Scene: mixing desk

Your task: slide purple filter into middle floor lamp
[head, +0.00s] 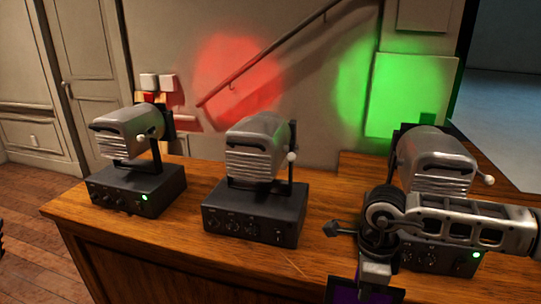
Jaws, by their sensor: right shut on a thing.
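The middle floor lamp (258,150) is a grey ribbed housing on a black control box (254,215). It stands on the wooden desk, and its front faces the wall, so its filter slot is hidden from me. My right gripper (374,272) is at the lower right, in front of the right lamp. It is shut on the purple filter (365,295), of which only a dark purple part shows at the bottom edge. The filter is apart from the middle lamp, nearer to me and to its right. My left gripper cannot be made out.
The left lamp (125,133) and right lamp (436,160) have lit green indicators. Red (238,75) and green (390,85) light patches lie on the wall. The desk (300,265) is bare between the middle lamp and my right gripper.

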